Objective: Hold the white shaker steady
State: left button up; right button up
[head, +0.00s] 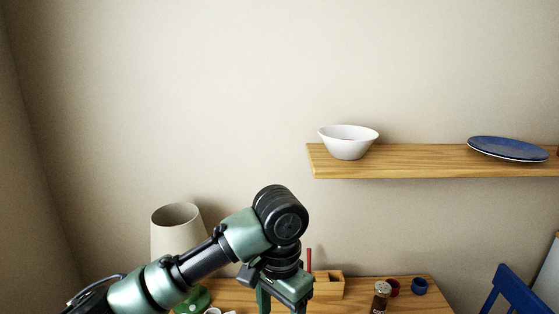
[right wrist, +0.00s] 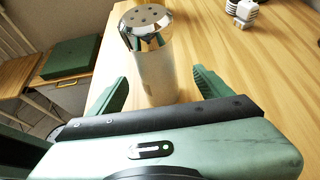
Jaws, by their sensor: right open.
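The white shaker (right wrist: 155,75) has a shiny metal cap with holes and stands upright in the right wrist view. My right gripper (right wrist: 160,78) is open, with one green finger on each side of the shaker. A gap shows on both sides, so the fingers do not appear to touch it. In the head view my left gripper (head: 282,300) points down at the bottom edge. Its fingertips are cut off, so I cannot tell whether it is open or shut. My right gripper is not in the head view.
A shelf (head: 420,161) hangs above. Small white blocks (right wrist: 244,12) stand beyond the shaker; wood to its right is clear.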

jog(key=shift+p+v, duration=1.95)
jog(key=shift+v, duration=1.65)
jog(key=o, duration=0.5)
jog(key=shift+c, duration=0.2)
